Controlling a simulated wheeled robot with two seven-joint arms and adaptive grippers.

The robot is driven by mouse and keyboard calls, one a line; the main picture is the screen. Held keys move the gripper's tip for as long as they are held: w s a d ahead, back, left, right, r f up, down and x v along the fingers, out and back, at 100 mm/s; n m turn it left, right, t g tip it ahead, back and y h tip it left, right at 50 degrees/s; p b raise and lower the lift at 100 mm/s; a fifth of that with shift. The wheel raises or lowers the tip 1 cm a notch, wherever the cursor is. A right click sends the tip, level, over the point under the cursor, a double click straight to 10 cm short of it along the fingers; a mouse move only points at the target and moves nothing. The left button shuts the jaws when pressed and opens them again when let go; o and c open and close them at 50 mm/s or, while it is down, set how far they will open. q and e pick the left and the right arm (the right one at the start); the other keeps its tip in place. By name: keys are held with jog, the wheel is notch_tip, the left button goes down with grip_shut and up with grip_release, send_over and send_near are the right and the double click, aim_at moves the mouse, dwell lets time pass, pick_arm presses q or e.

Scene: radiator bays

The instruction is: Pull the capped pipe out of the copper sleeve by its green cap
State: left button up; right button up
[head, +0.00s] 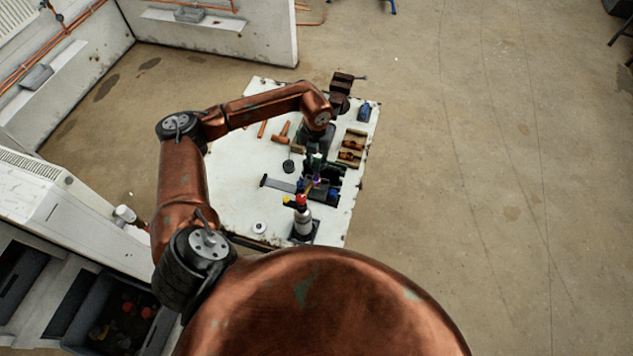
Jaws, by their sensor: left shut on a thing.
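My left arm reaches over the white worktable, and my left gripper (314,160) points down at its near right part. It is shut on what looks like the green cap; only a bit of green shows at the fingers. Just below the fingers are a small purple part and a short copper-coloured piece (308,187), perhaps the sleeve, by a dark fixture. The pipe is too small and covered to make out, so I cannot tell how far it sits in the sleeve. My right gripper is not in view.
The white table (230,190) also bears a torch-like bottle (302,222) near the front, a vise (342,85) at the far corner, a wooden tray (352,148), a blue item (364,111) and a hammer (281,133). The table's left part is mostly clear. Open floor lies to the right.

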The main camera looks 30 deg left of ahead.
pick_arm(q)
jog(key=shift+c, duration=1.1)
jog(key=shift+r, duration=0.1)
